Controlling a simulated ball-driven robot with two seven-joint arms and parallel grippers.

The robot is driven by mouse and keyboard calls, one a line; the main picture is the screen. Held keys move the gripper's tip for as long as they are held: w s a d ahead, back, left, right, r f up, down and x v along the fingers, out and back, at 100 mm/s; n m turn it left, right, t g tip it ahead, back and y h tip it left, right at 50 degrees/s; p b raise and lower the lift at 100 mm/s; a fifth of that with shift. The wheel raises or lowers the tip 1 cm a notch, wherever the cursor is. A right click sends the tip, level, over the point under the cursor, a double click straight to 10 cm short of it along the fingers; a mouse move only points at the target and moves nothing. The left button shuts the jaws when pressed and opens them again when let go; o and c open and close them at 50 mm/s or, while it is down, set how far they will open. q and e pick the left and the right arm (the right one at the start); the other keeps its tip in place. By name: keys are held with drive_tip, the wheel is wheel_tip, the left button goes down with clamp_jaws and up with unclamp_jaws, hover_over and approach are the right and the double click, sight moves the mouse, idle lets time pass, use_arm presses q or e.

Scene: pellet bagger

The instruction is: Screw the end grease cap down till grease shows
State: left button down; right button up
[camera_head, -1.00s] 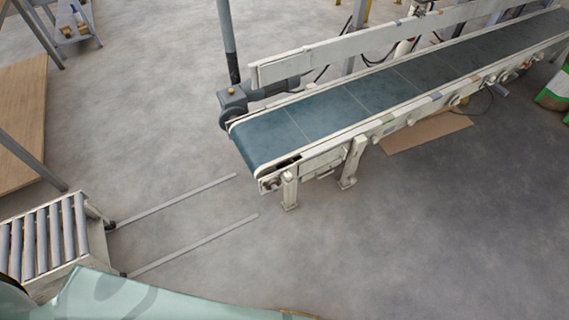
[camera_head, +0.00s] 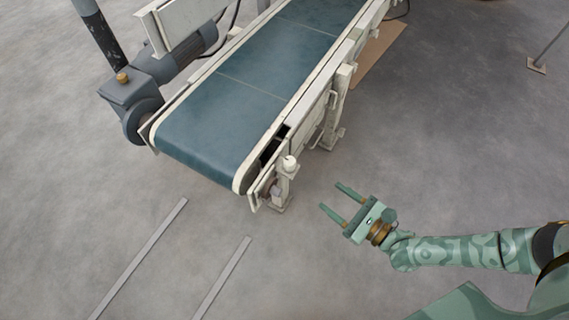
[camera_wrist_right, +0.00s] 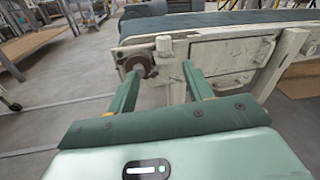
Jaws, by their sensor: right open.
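A small pale cap (camera_head: 290,163) stands upright at the near right corner of the conveyor's end. I take it for the end grease cap. In the right wrist view it shows as a whitish stub (camera_wrist_right: 163,43) beside a brownish round bearing end (camera_wrist_right: 138,66). No grease can be made out. My right gripper (camera_head: 330,196) is open and empty, to the right of the cap and apart from it. In the wrist view its two fingers (camera_wrist_right: 161,74) point toward the conveyor end, with the cap beyond them. My left gripper is not in view.
The conveyor (camera_head: 235,95) with its blue-green belt runs away to the upper right. A grey motor (camera_head: 170,65) sits at its left side. Two pale floor rails (camera_head: 222,278) lie in front. A cardboard sheet (camera_head: 378,50) lies behind; the floor to the right is mostly clear.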

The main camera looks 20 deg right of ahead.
sight(294, 166)
drive_tip(key=w+a+b, duration=0.1)
drive_tip(key=w+a, duration=0.1)
drive_tip(key=w, duration=0.2)
drive_tip(key=w+a+m+b, duration=0.1)
drive_tip(key=w+a+b, duration=0.1)
drive_tip(key=w, duration=0.3)
drive_tip(key=w+a+m+b, duration=0.1)
drive_tip(key=w+a+b, duration=0.1)
drive_tip(key=w, duration=0.3)
drive_tip(key=shift+f+t, duration=0.3)
drive_tip(key=shift+f, duration=0.1)
drive_tip(key=shift+w+a+r, duration=0.1)
drive_tip(key=shift+w+a, duration=0.1)
drive_tip(key=shift+w, duration=0.3)
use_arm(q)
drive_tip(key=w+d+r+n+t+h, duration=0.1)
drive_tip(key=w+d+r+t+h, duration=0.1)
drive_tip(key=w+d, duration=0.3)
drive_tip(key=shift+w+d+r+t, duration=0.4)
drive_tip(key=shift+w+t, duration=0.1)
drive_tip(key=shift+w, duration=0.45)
use_arm(e)
drive_tip(key=shift+c, duration=0.3)
drive_tip(key=c, duration=0.9)
